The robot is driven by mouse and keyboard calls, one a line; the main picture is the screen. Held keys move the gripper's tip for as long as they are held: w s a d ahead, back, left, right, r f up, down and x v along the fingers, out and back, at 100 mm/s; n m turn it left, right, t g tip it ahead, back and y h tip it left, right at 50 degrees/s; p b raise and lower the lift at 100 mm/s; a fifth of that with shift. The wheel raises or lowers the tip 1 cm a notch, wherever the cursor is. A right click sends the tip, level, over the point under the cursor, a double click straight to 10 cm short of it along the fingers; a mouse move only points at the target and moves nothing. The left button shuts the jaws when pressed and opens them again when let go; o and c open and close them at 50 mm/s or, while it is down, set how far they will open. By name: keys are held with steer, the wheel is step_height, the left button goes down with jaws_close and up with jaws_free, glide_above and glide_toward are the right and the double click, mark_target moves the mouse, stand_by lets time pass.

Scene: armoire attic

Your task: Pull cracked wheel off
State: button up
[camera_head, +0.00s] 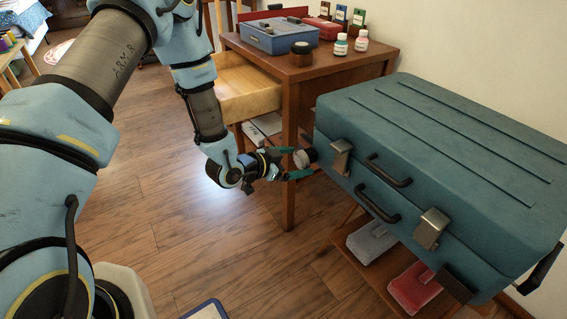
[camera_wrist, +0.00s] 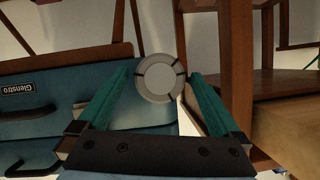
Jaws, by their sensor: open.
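The cracked wheel (camera_head: 302,158) is a small pale disc with a dark mount at the left end of the teal suitcase (camera_head: 450,130). In the wrist view the wheel (camera_wrist: 158,77) faces me as a grey disc with several dark radial lines. My gripper (camera_head: 297,163) is open, with its two green fingers on either side of the wheel in the head view. In the wrist view the fingertips (camera_wrist: 161,73) flank the disc, left and right; I cannot tell whether either one touches it. The wheel's mount is hidden behind the disc there.
The suitcase lies on a wooden rack (camera_head: 350,262) with grey (camera_head: 371,243) and red (camera_head: 413,289) items below. A wooden desk (camera_head: 330,70) with an open drawer (camera_head: 240,90) stands behind my gripper. It holds a blue box (camera_head: 279,37) and bottles.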

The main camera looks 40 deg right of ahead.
steer(key=shift+x, duration=1.35)
steer(key=c, duration=1.3)
steer(key=shift+a, duration=0.3)
steer(key=shift+w+a, duration=0.15)
steer(key=shift+a, duration=1.3)
steer(key=shift+a, duration=0.35)
steer(key=shift+a, duration=0.35)
